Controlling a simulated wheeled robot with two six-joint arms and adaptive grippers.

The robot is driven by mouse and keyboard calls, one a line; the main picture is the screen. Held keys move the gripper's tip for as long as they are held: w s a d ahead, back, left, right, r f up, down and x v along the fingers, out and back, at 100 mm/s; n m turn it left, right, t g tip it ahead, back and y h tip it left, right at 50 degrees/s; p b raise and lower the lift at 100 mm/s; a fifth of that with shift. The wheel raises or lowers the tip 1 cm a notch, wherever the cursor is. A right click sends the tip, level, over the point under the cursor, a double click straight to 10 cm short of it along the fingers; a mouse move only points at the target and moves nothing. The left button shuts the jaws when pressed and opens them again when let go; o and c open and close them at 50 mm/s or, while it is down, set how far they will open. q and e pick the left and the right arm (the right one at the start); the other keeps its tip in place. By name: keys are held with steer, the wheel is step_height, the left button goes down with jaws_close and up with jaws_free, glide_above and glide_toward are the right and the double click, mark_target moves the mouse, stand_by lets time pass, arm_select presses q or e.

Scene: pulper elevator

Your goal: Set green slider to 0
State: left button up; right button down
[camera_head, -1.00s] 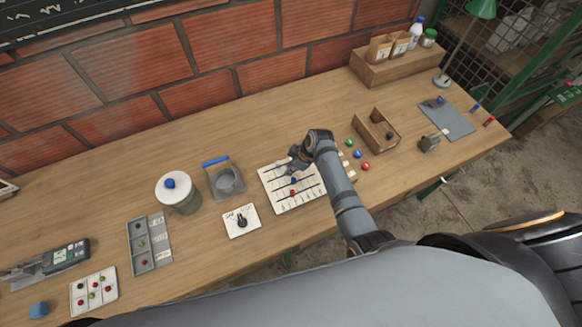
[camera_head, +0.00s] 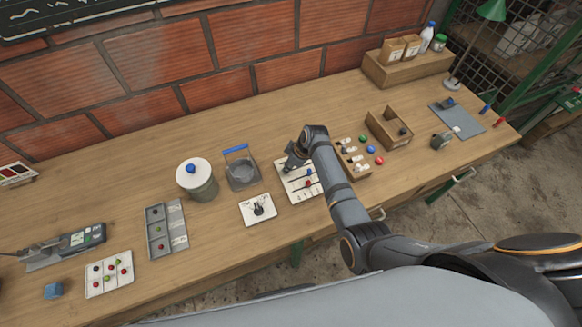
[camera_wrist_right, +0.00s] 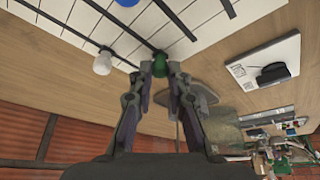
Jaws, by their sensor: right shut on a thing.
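The slider board (camera_head: 304,196) is a white panel with dark parallel slots, lying on the workbench. My right gripper (camera_head: 290,166) is over its upper left part. In the right wrist view, the fingertips (camera_wrist_right: 160,68) are closed around the green slider knob (camera_wrist_right: 160,60), near the board's edge at one end of the slots. The green knob is hidden behind the gripper in the head view. A blue knob (camera_head: 308,172) and a red knob (camera_head: 308,184) sit on other slots. A white knob (camera_wrist_right: 102,63) shows in the right wrist view. My left gripper is out of view.
A dial panel (camera_head: 250,207) lies left of the board, with a blue-handled container (camera_head: 242,175) behind it. A wooden tray with knobs (camera_head: 360,170) is close on the right. A lidded jar (camera_head: 197,183) stands further left. Bare bench lies behind the board.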

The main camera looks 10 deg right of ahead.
steer(key=c, duration=1.7)
jaws_free()
steer(key=shift+s+a+f, duration=0.1)
steer(key=shift+o, duration=1.1)
steer(key=shift+a, duration=0.1)
steer(key=shift+o, duration=1)
steer(key=shift+r, duration=0.3)
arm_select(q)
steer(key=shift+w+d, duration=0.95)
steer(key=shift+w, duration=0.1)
arm_select(e)
steer(key=v, duration=1.1)
steer(key=shift+d+r, duration=0.2)
steer(key=shift+d, duration=0.05)
steer(key=shift+s, duration=0.1)
